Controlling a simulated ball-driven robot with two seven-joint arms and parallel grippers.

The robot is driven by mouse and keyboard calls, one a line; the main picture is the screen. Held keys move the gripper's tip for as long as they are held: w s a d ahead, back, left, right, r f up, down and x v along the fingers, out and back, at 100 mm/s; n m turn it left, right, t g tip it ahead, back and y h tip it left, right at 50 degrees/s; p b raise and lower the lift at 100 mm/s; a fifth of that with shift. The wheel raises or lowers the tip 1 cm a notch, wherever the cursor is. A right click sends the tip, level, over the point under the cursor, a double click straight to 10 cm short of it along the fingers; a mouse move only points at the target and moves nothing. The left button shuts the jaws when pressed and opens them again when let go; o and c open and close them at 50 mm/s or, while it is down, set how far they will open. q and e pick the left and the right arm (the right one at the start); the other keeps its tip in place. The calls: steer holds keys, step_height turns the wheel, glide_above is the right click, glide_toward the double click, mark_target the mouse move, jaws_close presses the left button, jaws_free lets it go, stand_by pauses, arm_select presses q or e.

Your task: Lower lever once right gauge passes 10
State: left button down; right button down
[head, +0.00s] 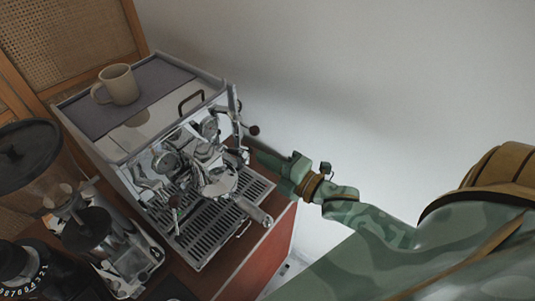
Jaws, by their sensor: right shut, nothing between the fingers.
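The chrome espresso machine (108,172) stands on the cart, turned at an angle. A thin lever (235,103) rises at the right of its front, with dark round knobs near it. Round gauge-like dials show on the front, one at the left (168,161) and one at the right (209,128). Their needles and numbers are too small to read. My right gripper (264,160) is shut and empty. It is at the machine's right side, just below a dark knob (254,130); I cannot tell whether they touch. My left gripper is out of view.
A beige cup (120,84) stands on the machine's top. A grinder (62,182) stands close at the left. Open space lies right of the cart before the white wall.

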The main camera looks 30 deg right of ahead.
mark_target(244, 152)
steer(key=b+x, duration=0.2)
steer(key=x, duration=0.4)
steer(key=shift+w+a, duration=0.15)
steer(key=shift+w, duration=0.15)
steer(key=shift+w+a, duration=0.1)
steer(key=shift+w, duration=0.25)
steer(key=shift+s, duration=0.1)
